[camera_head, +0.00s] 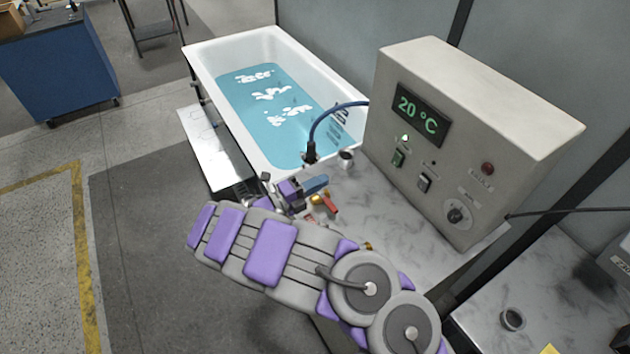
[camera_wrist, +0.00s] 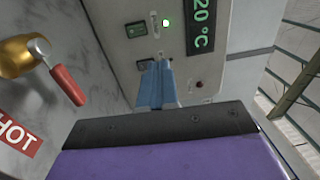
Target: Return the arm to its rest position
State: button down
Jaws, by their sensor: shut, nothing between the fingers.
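My arm stretches across the lower middle of the head view, grey with purple pads. My gripper (camera_head: 317,184) has blue fingers and is beside the near end of the bathtub, over the marbled counter. In the wrist view my gripper (camera_wrist: 156,70) shows its blue fingers together with nothing between them. They point toward the control box (camera_wrist: 215,30), apparently with a gap, though the exact distance is hard to tell. The control box (camera_head: 470,110) stands right of the tub and reads 20 °C. A small green light is lit on it.
A white bathtub (camera_head: 205,75) holds blue water with white floating patches. A brass valve (camera_wrist: 18,55) with a red handle (camera_wrist: 68,85) and a HOT label (camera_wrist: 18,137) is close to my gripper. A blue hose (camera_head: 325,122) arches above. Floor at left is open.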

jog(key=s+d+r+m+g+h, duration=0.1)
jog(key=s+d+r+m+g, duration=0.1)
jog(key=d+r+m+g, duration=0.5)
jog(key=s+d+r+m+g, duration=0.1)
jog(key=s+d+r+m, duration=0.3)
jog(key=d, duration=0.7)
jog(key=s+d+r+m+g+y, duration=0.4)
jog(key=s+d+m+g+y, duration=0.15)
jog(key=s+d+m, duration=0.7)
jog(key=s+a+f+m+y+b, duration=0.1)
jog(key=s+a+m+y, duration=0.4)
jog(key=s+m, duration=0.4)
jog(key=s+a+f+m+t+y, duration=0.1)
jog(key=s+a+f+m+y, duration=0.1)
jog(key=s+a+m+y, duration=0.4)
jog(key=s+a+m, duration=0.1)
jog(key=s+m, duration=0.3)
jog(key=s, duration=0.1)
jog(key=shift+s+a+b, duration=0.15)
jog(key=shift+a+b, duration=0.2)
jog(key=shift+b, duration=0.05)
